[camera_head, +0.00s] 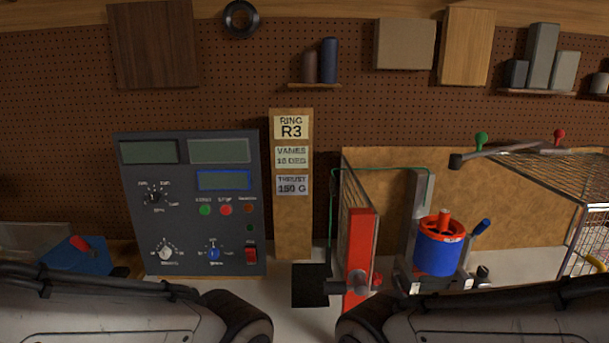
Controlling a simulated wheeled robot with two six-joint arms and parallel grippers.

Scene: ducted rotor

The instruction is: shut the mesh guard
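A mesh panel (350,207) with a bright red upright bar (359,262) stands nearly edge-on to me, left of the rotor unit; I take it as the mesh guard. It stands swung out, and the front of the rotor unit is uncovered. A round knob shows low on the red bar, with a dark square plate (310,285) to its left. The rotor unit is a blue drum (437,252) with a red top on a grey stand. Both my arms cross the bottom edge, but neither gripper shows.
A grey control panel (190,200) with dials and displays stands at left. A wire mesh cage (570,175) is at far right. A label post (293,230) reads R3. A blue object (75,258) lies at lower left.

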